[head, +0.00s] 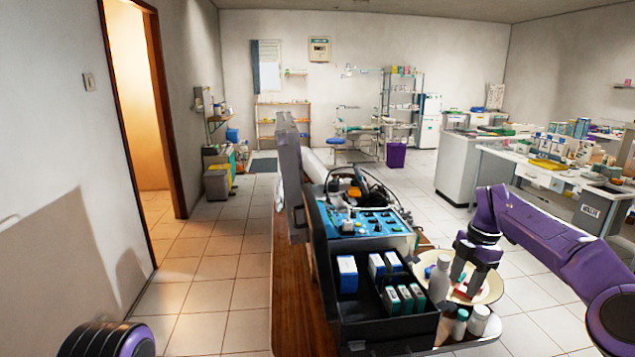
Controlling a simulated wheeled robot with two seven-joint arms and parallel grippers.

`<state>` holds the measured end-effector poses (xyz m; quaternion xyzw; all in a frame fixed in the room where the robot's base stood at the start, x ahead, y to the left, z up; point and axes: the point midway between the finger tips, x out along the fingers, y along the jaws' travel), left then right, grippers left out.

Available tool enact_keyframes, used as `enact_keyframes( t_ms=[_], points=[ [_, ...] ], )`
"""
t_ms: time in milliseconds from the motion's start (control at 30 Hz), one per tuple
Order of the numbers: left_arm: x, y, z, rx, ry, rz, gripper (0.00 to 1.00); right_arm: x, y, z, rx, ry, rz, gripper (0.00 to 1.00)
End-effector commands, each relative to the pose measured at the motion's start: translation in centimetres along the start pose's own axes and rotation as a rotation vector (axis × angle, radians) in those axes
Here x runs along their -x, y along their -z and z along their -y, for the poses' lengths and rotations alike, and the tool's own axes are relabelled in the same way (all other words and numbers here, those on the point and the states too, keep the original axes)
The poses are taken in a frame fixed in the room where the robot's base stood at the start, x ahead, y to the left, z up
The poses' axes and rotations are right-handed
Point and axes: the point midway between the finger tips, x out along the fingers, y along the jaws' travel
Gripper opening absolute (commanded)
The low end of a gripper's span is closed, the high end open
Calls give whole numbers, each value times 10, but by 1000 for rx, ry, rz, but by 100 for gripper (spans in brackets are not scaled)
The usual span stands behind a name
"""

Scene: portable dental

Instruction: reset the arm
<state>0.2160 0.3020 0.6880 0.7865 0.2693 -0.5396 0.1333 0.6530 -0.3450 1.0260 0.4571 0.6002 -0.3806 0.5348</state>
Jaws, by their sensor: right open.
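My right arm comes in from the right, and its gripper (465,282) points down with its two fingers apart. It is over a cream round dish (491,289) at the right side of the table. Something red and white (470,290) lies in the dish under the fingers. It is partly hidden, and I cannot tell whether the fingers touch it. A white bottle (440,278) stands just left of the gripper. Of my left arm only a rounded purple and black part shows at the bottom left; its gripper is out of view.
A black open case (350,307) holds several small boxes in compartments. Behind it is a blue control panel (362,222) with cables. Small bottles (478,320) stand in front of the dish. The brown wooden tabletop (299,318) is bare at left. A cluttered white desk (545,178) stands at right.

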Motion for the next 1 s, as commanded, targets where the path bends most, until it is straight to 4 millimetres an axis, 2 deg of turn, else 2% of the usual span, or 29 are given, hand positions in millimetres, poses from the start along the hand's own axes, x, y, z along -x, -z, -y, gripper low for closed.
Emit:
enact_keyframes(
  t_ms=[267,467,567,667,700,767,800,867,900,933,1000],
  points=[
    [0,0,0,0,-1,-1,0,-44,-27,20,328,191,276,49],
    [0,0,0,0,-1,-1,0,-99,-39,40,802,499,542,49],
    [0,0,0,0,0,-1,0,-134,-38,52,1139,703,661,49],
    [0,0,0,0,0,-1,0,-184,-23,72,1611,951,750,49],
    [0,0,0,0,0,-1,0,-208,-12,85,1837,1051,766,49],
    [0,0,0,0,0,-1,0,-241,8,108,2152,1165,759,49],
    [0,0,0,0,0,-1,0,-262,22,126,2343,1218,739,49],
    [0,0,0,0,0,-1,0,-288,42,157,2607,1266,690,49],
    [0,0,0,0,0,0,0,-303,55,180,2769,1280,648,49],
    [0,0,0,0,0,0,0,-314,65,199,-2754,-1222,-581,49],
    [0,0,0,0,0,-1,0,-332,86,244,-2633,-1054,-426,49]
  ],
)
